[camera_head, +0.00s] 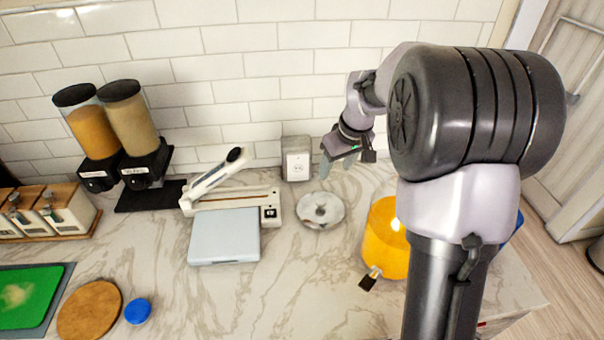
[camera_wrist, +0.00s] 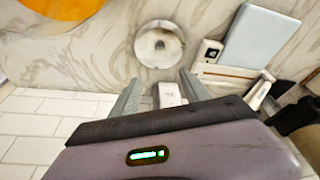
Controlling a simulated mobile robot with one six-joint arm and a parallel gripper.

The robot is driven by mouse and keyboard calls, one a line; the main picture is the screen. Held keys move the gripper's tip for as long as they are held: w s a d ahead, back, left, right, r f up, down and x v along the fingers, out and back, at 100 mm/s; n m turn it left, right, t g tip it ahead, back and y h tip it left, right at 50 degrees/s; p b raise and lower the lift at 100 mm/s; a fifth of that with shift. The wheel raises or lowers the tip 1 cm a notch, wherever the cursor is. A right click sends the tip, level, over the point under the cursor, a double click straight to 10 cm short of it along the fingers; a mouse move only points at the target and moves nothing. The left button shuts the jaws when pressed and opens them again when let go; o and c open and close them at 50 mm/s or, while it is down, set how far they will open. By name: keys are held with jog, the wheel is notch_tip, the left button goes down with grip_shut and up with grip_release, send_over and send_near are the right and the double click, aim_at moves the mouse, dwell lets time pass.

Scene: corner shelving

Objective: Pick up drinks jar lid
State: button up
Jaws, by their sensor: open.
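The drinks jar lid appears to be the round silvery disc (camera_head: 320,210) lying flat on the marble counter, with a small raised middle. It also shows in the wrist view (camera_wrist: 146,50), just beyond the fingertips. The orange drinks jar (camera_head: 381,245) with a tap at its base stands right of it, partly hidden by my arm; its edge shows at upper left in the wrist view (camera_wrist: 62,8). My gripper (camera_head: 338,166) is open and empty, above the counter near the wall, behind and slightly right of the lid. It is apart from the lid; fingers show in the wrist view (camera_wrist: 160,78).
A small grey box (camera_head: 297,160) stands by the wall close to my gripper. A white sealer-like device (camera_head: 235,200) and a pale blue-grey box (camera_head: 224,238) lie left of the lid. Two dispensers (camera_head: 133,125) stand farther left. The counter in front of the lid is clear.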

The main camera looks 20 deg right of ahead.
aim_at(321, 201)
jog(key=b+x, duration=0.2)
jog(key=x, duration=0.6)
jog(key=b+x, duration=0.3)
jog(key=x, duration=0.6)
jog(key=shift+s+a+f, duration=0.15)
jog(key=shift+s+a, duration=0.05)
jog(key=shift+s, duration=0.15)
jog(key=shift+c, duration=1.3)
grip_shut()
